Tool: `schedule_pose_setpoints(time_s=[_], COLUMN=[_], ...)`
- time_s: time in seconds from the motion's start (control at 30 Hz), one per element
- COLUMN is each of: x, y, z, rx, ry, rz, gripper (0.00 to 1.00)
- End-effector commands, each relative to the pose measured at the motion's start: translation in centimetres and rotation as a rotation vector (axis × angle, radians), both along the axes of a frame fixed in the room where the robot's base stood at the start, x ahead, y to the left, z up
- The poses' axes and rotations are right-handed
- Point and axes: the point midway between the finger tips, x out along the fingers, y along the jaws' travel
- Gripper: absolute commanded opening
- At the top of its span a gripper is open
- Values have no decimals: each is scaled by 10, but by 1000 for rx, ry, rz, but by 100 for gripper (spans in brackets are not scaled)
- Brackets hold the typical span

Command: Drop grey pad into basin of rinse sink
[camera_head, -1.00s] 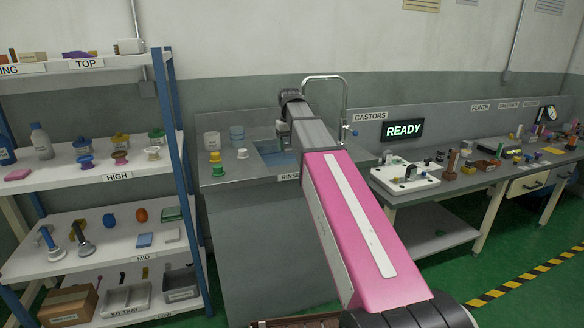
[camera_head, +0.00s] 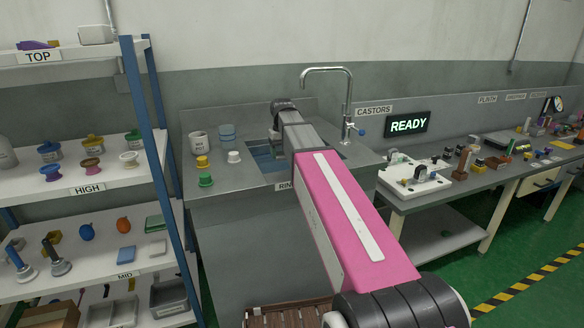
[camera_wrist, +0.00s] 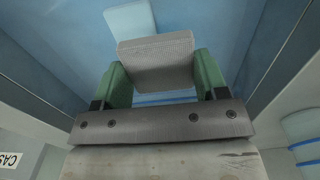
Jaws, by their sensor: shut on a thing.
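The grey pad (camera_wrist: 155,52) is a textured block between the green fingers of my gripper (camera_wrist: 161,74) in the wrist view. My gripper is shut on it and holds it above the blue basin (camera_wrist: 165,97) of the rinse sink. In the head view the blue-lined basin (camera_head: 264,153) shows beside my arm, set in a grey counter (camera_head: 222,179). My gripper (camera_head: 275,136) is over the basin there, mostly hidden by my arm, and I cannot make out the pad. A light blue piece (camera_wrist: 131,18) shows beyond the pad in the wrist view.
A tall tap (camera_head: 349,95) stands behind the basin at right. A blue-posted shelf (camera_head: 150,130) is further left.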

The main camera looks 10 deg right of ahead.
Motion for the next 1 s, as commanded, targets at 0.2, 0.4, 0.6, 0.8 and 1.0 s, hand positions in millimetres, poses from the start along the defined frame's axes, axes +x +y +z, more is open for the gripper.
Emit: schedule_pose_setpoints(time_s=[0.2,0.4,0.6,0.8,1.0], x=[0,0,4,8,8], y=[0,0,-16,-41,-40], z=[-42,-56,-56,-61,-68], rx=[0,0,0,0,0], ry=[1,-1,-1,1,0], rz=[0,0,-2,-1,0], gripper=[45,45,45,45,45])
